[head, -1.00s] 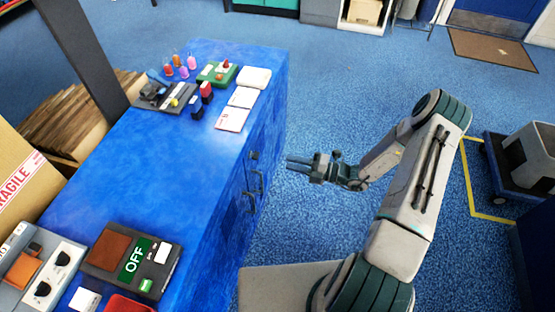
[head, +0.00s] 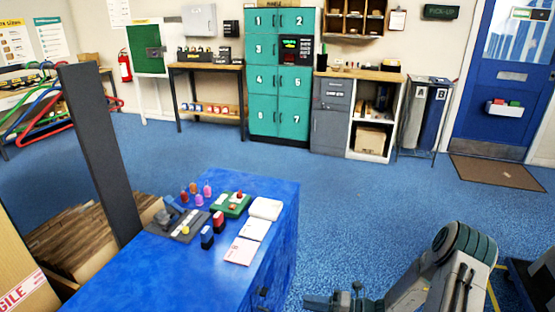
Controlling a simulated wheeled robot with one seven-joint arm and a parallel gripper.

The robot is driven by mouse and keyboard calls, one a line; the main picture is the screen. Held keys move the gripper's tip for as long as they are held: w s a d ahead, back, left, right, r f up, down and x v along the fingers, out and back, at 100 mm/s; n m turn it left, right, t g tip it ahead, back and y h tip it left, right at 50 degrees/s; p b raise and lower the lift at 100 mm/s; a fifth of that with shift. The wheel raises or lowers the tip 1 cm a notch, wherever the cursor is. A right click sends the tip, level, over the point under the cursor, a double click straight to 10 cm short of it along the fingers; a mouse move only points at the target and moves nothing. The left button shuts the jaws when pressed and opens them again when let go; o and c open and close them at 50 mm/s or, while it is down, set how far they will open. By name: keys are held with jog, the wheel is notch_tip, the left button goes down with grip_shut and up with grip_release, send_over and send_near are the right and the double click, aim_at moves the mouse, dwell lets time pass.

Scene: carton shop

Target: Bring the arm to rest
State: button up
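My arm (head: 450,262) reaches in from the lower right of the head view, bent at a grey and dark green joint. My gripper (head: 310,301) is at the bottom edge, pointing left, just right of the blue counter (head: 130,275). Its fingers look parted, with nothing seen between them. The lower part of the gripper and arm is cut off by the frame.
On the counter are stamps (head: 213,230), a green pad (head: 232,206), white cards (head: 254,229) and a dark device (head: 180,222). A dark post (head: 98,155) rises at its left. Teal lockers (head: 280,75) and a blue door (head: 500,75) stand behind open blue floor (head: 370,200).

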jog(key=s+d+r+m+h+p, duration=0.1)
jog(key=s+r+m+h, duration=0.4)
jog(key=r+m, duration=0.6)
jog(key=s+d+r+m+g+h+p, duration=0.1)
jog(key=s+r+m+h+p, duration=0.2)
jog(key=s+r+m+h, duration=0.3)
jog(key=s+d+r+m+g+h+p, duration=0.1)
jog(key=s+r+m+h+p, duration=0.2)
jog(key=s+r+m, duration=0.6)
notch_tip(320, 180, up, 10)
jog(key=m+h, duration=0.2)
jog(key=m, duration=0.6)
jog(key=shift+h, duration=0.4)
jog(key=shift+o, duration=0.2)
